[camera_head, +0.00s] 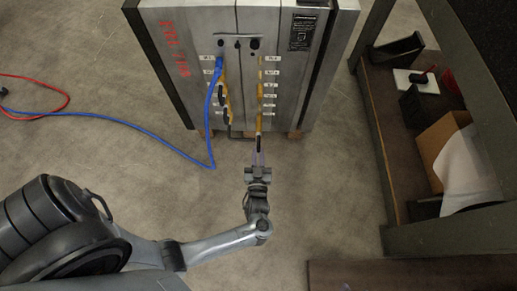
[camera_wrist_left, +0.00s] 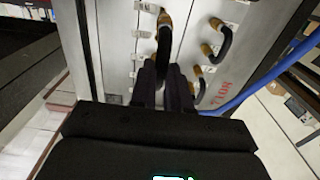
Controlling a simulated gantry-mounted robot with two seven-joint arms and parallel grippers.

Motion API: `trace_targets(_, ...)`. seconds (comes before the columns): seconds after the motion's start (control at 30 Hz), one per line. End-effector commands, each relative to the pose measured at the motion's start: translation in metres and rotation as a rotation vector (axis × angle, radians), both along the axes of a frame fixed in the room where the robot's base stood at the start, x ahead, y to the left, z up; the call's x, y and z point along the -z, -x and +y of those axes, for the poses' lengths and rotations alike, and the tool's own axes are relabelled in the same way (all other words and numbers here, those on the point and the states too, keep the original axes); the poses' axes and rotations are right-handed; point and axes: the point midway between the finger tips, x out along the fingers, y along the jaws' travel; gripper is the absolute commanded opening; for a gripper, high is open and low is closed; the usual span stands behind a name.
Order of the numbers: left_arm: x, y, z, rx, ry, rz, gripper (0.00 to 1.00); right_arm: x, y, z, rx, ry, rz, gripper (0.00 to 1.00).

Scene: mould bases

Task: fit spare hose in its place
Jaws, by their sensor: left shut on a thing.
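The mould base (camera_head: 290,85), a grey metal block with two columns of brass ports and white labels, stands upright at the top of the head view. My left gripper (camera_head: 258,160) is at its lower front, shut on a short black hose (camera_head: 259,143). In the left wrist view the fingers (camera_wrist_left: 165,88) grip this black hose (camera_wrist_left: 164,50), whose brass end (camera_wrist_left: 164,18) is at the right-hand port column. I cannot tell whether that end is seated. The hose's other end is hidden by the fingers. My right gripper is not in view.
Black loop hoses (camera_head: 225,96) join ports in the left column. A blue hose (camera_head: 150,132) runs from the top left port across the floor, near a red hose (camera_head: 66,94). A shelf (camera_head: 385,130) with a cardboard box (camera_head: 440,145) stands right. The floor between is clear.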

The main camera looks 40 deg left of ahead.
Motion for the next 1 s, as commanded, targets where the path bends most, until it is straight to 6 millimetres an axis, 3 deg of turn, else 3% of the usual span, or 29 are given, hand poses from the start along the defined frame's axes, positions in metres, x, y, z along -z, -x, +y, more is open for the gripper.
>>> trace_targets(0.6,-0.001,-0.044,0.039,-0.001,-0.003,-0.002,0.00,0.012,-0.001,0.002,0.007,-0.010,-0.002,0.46)
trace_targets(1.0,-0.001,-0.062,0.054,0.000,-0.002,-0.001,0.00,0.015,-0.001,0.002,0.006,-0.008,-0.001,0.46)
